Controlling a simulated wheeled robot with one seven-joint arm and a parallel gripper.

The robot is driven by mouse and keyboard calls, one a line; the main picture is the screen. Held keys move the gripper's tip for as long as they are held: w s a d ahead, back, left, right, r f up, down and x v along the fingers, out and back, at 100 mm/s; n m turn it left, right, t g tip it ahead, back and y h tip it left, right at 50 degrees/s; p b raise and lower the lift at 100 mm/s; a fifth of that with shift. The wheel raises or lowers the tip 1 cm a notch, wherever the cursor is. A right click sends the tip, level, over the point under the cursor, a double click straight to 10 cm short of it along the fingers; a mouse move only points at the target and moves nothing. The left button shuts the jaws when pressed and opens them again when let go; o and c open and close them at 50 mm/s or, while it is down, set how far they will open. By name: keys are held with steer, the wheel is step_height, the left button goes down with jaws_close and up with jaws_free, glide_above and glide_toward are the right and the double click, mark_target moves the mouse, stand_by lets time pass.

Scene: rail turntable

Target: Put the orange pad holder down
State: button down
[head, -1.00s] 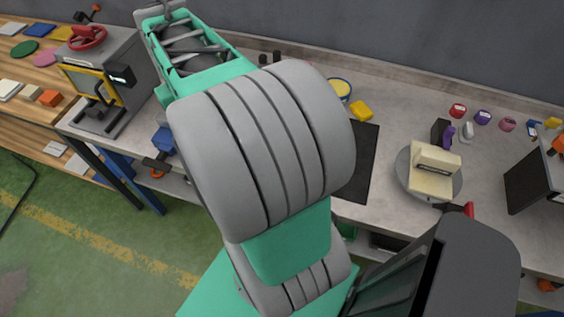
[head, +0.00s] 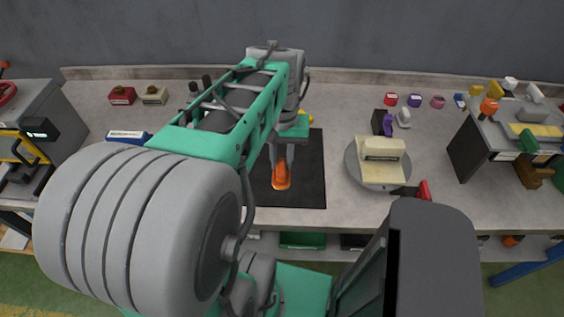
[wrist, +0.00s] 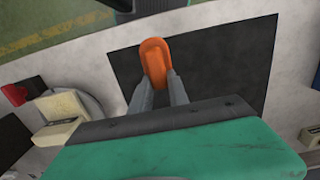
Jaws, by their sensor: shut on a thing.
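The orange pad holder (head: 281,175) is an orange piece with a rounded end, held over the black mat (head: 308,190) on the bench. My gripper (head: 281,160) points down over the mat and is shut on the holder. In the wrist view the holder (wrist: 155,62) stands out between the two grey fingers of my gripper (wrist: 157,88), with the black mat (wrist: 225,60) behind it. I cannot tell whether the holder touches the mat. My arm hides the left part of the mat in the head view.
Right of the mat a round turntable (head: 372,182) bears a cream block (head: 383,160); a red-handled tool (head: 424,191) lies by it. Several small coloured pieces stand behind. A dark stand (head: 475,150) is at the right. The mat's right part is bare.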

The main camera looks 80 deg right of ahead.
steer(key=d+f, duration=0.2)
steer(key=w+d+f, duration=0.1)
steer(key=d+f, duration=0.1)
steer(key=d+f+p, duration=0.1)
steer(key=d+f, duration=0.1)
steer(key=shift+w+d+f, duration=0.1)
steer(key=shift+w+f, duration=0.25)
steer(key=shift+f, duration=1.45)
steer(key=shift+f, duration=0.15)
steer(key=c, duration=1.3)
jaws_free()
steer(key=shift+o, duration=0.2)
